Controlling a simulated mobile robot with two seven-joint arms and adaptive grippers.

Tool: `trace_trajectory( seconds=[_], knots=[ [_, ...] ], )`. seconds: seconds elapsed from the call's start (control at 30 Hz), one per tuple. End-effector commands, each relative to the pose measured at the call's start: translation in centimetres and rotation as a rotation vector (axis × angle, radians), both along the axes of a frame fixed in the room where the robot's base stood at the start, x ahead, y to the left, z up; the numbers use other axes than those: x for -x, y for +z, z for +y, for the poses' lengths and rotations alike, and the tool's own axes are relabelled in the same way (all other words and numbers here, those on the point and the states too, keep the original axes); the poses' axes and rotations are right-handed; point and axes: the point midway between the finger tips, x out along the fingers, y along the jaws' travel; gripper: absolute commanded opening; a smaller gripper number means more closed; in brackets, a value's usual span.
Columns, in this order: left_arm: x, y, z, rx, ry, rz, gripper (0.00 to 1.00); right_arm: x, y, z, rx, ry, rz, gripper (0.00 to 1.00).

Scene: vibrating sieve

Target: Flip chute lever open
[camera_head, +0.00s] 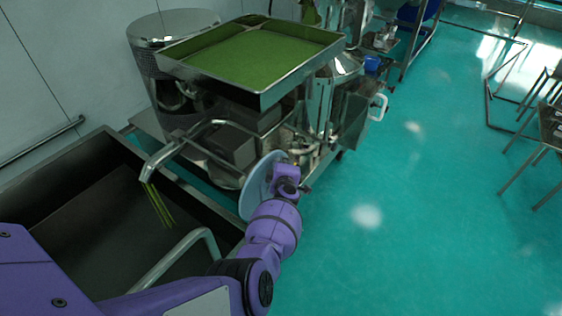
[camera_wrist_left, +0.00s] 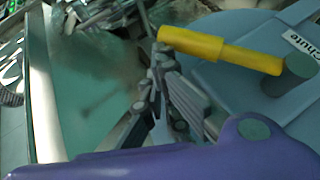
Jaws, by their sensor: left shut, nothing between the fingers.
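The yellow chute lever (camera_wrist_left: 225,52) shows in the left wrist view. It lies across a pale blue-grey round plate (camera_wrist_left: 240,28) and joins a grey round post at its right end. A white label (camera_wrist_left: 302,44) on the plate reads "Chute". The plate also shows in the head view (camera_head: 256,190). My left gripper (camera_wrist_left: 158,62) is shut and empty, with its fingertips close to the lever's free left end; I cannot tell whether they touch it. In the head view my purple left wrist hides the lever and fingers. My right gripper is not in view.
The steel sieve machine carries a tray (camera_head: 176,60) of green material on top. A metal spout (camera_head: 160,160) drops green strands into a dark steel bin (camera_head: 60,215) at the left.

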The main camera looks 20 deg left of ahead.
Motion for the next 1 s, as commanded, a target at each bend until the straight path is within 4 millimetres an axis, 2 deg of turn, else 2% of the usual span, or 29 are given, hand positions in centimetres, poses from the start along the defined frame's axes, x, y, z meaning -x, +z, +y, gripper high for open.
trace_trajectory(
  seconds=[0.27, 0.7, 1.0],
  knots=[
    [-0.9, -0.5, -0.4, -0.028, -0.001, 0.088, 0.00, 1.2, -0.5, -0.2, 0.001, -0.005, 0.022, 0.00],
    [-1.7, -1.7, -0.6, -0.044, -0.003, 0.111, 0.00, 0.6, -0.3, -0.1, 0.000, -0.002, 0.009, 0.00],
    [-2.2, -2.7, -0.8, -0.041, -0.002, 0.110, 0.00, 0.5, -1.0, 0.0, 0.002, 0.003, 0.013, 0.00]
  ],
)
